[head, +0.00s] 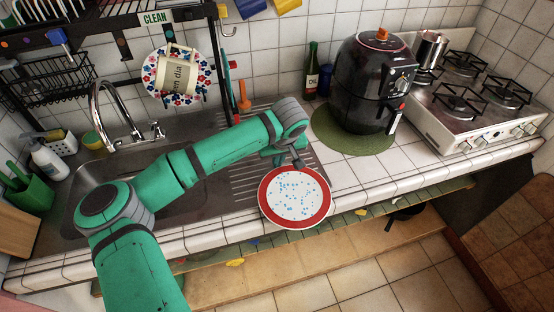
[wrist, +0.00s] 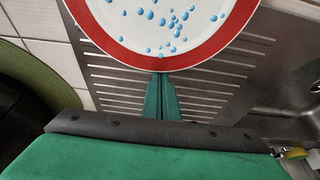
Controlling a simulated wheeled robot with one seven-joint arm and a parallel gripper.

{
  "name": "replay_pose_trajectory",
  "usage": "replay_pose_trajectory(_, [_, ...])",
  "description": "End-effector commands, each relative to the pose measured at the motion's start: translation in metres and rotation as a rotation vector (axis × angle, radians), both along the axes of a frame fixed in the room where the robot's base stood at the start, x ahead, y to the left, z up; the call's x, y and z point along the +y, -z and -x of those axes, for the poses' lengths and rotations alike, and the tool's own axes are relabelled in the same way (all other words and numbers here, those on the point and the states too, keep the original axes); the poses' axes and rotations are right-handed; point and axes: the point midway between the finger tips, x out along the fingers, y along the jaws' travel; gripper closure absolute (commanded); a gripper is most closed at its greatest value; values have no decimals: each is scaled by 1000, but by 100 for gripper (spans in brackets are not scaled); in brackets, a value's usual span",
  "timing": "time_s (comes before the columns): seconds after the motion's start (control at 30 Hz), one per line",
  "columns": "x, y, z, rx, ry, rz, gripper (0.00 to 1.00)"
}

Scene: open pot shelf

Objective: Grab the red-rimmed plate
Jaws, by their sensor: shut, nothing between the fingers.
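The red-rimmed plate (head: 294,196), white with blue dots, lies face up at the front of the counter, over the right end of the ribbed steel drainboard. My gripper (head: 296,161) is at the plate's far edge in the head view. In the wrist view the plate (wrist: 150,25) fills the top, cut off by the frame. My two green fingers (wrist: 162,80) are together there, their tips ending at the red rim. Whether they touch the rim or sit just above it, I cannot tell.
The sink (head: 120,175) and faucet (head: 118,110) are left. A black air fryer (head: 368,85) on a green mat (head: 350,140) and a green bottle (head: 311,72) stand behind right. A stove (head: 460,105) is further right. White tiles right of the plate are clear.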

Motion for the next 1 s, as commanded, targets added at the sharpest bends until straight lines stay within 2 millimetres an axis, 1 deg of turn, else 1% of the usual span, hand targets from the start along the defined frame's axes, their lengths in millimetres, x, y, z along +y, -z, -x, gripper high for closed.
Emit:
replay_pose_trajectory(0.13, [-2, 1, 4, 2, 1, 1, 100])
replay_pose_trajectory(0.33, [-7, 1, 18, 3, 2, 4, 100])
replay_pose_trajectory(0.43, [-7, 0, 21, 2, 0, 2, 100])
replay_pose_trajectory(0.77, [-6, 0, 21, 1, -1, 1, 100])
replay_pose_trajectory(0.87, [-5, 0, 17, 1, -2, 1, 100])
replay_pose_trajectory(1.0, [0, 1, 6, 2, -4, 2, 100])
